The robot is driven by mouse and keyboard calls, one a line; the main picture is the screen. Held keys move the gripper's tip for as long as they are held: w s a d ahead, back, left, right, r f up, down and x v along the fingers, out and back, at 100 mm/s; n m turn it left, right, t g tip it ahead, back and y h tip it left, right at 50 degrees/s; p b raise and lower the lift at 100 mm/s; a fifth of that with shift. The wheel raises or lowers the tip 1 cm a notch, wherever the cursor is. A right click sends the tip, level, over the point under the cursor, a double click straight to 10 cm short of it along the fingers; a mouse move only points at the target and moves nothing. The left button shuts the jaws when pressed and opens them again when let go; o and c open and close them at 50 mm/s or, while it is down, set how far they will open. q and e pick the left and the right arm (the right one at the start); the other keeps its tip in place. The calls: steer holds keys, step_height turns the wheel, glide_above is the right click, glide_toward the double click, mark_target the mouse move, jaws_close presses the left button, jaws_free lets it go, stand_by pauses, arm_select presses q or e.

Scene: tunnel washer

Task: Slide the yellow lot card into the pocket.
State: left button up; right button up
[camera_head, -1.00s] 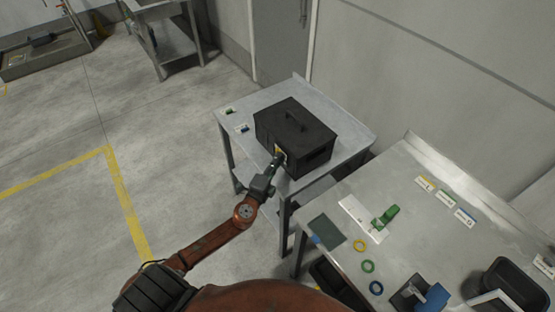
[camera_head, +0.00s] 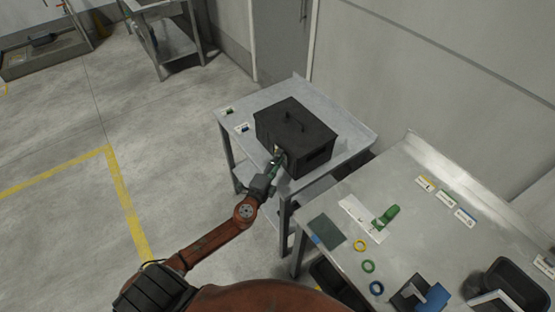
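A black lidded box (camera_head: 308,133) with a handle on top stands on the small metal table (camera_head: 345,120). My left gripper (camera_head: 276,156) is at the box's near left face, close to or touching it. A small pale patch (camera_head: 279,149) shows on that face just beyond the fingertips. I cannot tell whether it is the yellow lot card or the pocket, as the fingers hide much of it. The fingers are too small to show whether they are open or shut. My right gripper is out of view.
Two small cards, one with a green mark (camera_head: 228,111) and one with a blue mark (camera_head: 242,128), lie at the small table's left edge. The right table (camera_head: 400,190) holds coloured rings, a green object (camera_head: 387,216), labels and a black bin (camera_head: 513,284).

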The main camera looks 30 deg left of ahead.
arm_select(q)
steer(key=shift+f, duration=0.1)
steer(key=s+d, duration=0.1)
steer(key=s, duration=1.1)
steer(key=shift+d, duration=0.3)
